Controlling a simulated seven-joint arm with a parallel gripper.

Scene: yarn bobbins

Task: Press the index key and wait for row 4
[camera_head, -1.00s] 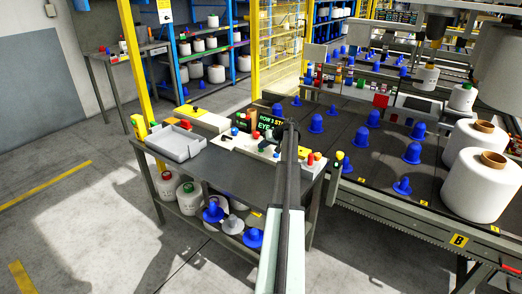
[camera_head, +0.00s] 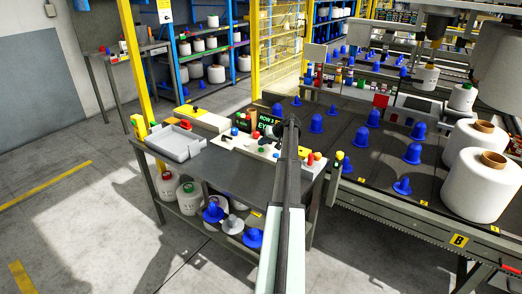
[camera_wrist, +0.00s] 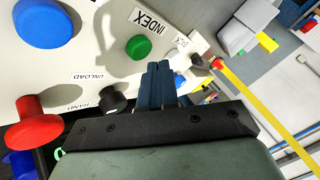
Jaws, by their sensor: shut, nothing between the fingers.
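The green index key (camera_wrist: 138,47) is a round button beside the INDEX label (camera_wrist: 151,20) on a pale control panel (camera_head: 243,144). My gripper (camera_wrist: 160,68) is shut and empty. In the wrist view its fingertips appear just beside the green key, with a small gap in the picture; I cannot tell their height above the panel. The display (camera_head: 268,121) behind the panel shows a top line starting "ROW 3" and a line below starting "EYE"; my arm hides the rest.
A large blue button (camera_wrist: 45,22), a red mushroom button (camera_wrist: 36,120) and a black knob (camera_wrist: 113,100) share the panel. A grey tray (camera_head: 176,143) stands at the table's left. Blue cones and white bobbins (camera_head: 483,185) stand on the machine at right.

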